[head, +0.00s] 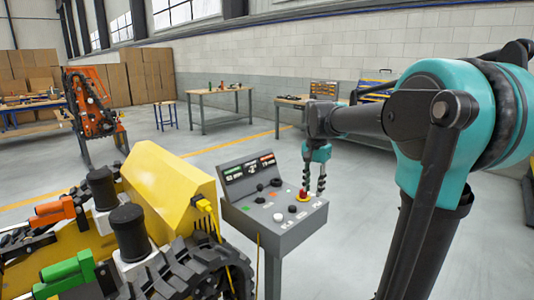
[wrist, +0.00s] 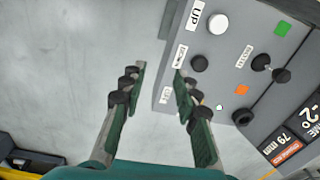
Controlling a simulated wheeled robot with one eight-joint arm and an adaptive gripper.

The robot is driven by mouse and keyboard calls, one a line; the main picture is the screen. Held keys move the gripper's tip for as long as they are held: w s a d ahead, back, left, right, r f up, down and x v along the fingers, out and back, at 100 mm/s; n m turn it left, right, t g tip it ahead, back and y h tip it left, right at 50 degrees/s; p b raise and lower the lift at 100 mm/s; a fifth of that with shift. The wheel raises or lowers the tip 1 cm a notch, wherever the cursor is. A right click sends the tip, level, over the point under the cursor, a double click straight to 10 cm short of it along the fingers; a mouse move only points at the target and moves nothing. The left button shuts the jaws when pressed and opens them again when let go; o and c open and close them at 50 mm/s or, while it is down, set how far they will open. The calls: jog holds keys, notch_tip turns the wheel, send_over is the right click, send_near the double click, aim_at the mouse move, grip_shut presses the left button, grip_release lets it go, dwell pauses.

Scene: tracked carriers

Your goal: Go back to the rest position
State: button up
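My gripper (head: 314,188) hangs pointing down by the right end of a grey control console (head: 262,241) in the head view. In the wrist view my gripper (wrist: 159,72) has its two fingers apart with nothing between them. Grey floor shows in the gap. The right finger overlaps the near edge of the console (wrist: 174,60); I cannot tell whether it touches. My teal and black arm reaches in from the right of the head view.
The console has a red stop button (head: 303,194), a white button (wrist: 218,24) by an "UP" label and a black joystick (wrist: 262,62). A yellow tracked carrier (head: 165,185) stands left of it. Workbenches (head: 220,92) stand behind. Open floor (head: 345,235) lies right of the console.

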jog(key=s+d+f+n+t, duration=0.2)
jog(key=s+f+n, duration=0.2)
jog(key=s+f, duration=0.6)
jog(key=s+d+f+n+t, duration=0.1)
jog(key=s+f+n, duration=0.3)
jog(key=s+f, duration=0.6)
jog(key=shift+d+f+t, duration=0.35)
jog(key=shift+f+t, duration=0.05)
jog(key=shift+f, duration=0.35)
